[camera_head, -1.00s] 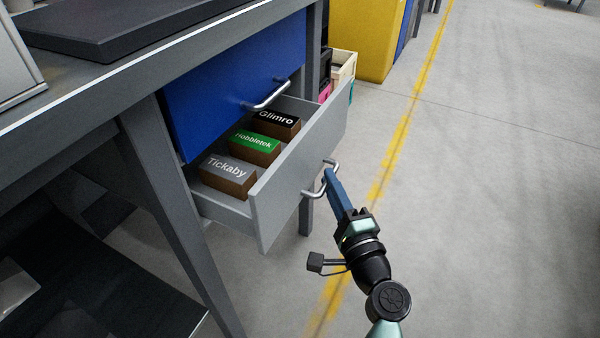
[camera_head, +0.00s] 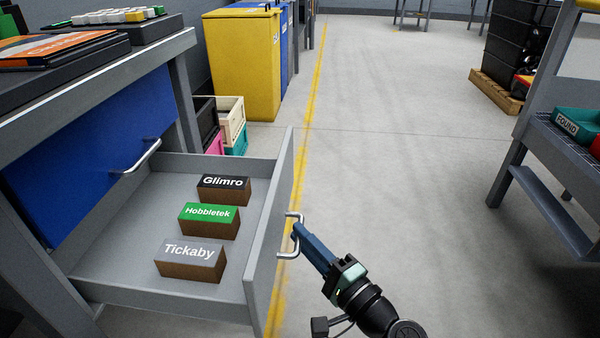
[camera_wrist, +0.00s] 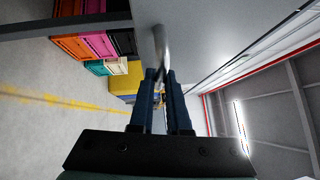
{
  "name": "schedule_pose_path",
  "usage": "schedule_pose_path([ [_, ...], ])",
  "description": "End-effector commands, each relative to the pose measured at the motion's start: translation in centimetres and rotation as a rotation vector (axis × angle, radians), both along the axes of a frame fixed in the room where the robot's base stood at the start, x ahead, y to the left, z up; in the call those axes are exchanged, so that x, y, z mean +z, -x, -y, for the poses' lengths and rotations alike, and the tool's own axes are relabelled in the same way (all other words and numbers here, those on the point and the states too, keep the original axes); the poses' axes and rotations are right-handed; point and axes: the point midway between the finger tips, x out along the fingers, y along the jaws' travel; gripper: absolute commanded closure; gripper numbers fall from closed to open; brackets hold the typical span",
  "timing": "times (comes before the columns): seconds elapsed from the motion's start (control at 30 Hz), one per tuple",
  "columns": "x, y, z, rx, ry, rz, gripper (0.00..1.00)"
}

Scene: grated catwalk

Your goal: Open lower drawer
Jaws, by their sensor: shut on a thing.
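The lower drawer (camera_head: 262,262) is grey and stands far out from the bench, below the blue upper drawer (camera_head: 88,160). It holds three boxes: a black-topped Glimro box (camera_head: 223,189), a green-topped Hobbletek box (camera_head: 209,220) and a grey-topped Tickaby box (camera_head: 190,261). My gripper (camera_head: 299,232) is shut on the silver handle (camera_head: 289,238) on the drawer's front. In the wrist view the blue fingers of my gripper (camera_wrist: 162,76) close around the handle bar (camera_wrist: 160,45). The upper drawer is shut, with its own silver handle (camera_head: 137,157).
Crates (camera_head: 229,122) stand on the floor behind the drawer, with a yellow bin (camera_head: 242,65) beyond. A metal rack (camera_head: 545,195) with a green Found bin (camera_head: 575,125) stands at the right. The floor between is clear.

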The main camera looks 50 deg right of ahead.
Motion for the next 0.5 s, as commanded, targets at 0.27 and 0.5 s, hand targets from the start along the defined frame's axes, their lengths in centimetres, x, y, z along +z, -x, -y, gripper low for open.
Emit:
schedule_pose_path([
  [0.27,-0.07,-0.07,-0.12,0.004,0.0,-0.002,0.76],
  [0.5,-0.04,-0.04,-0.06,0.002,0.0,-0.001,0.56],
])
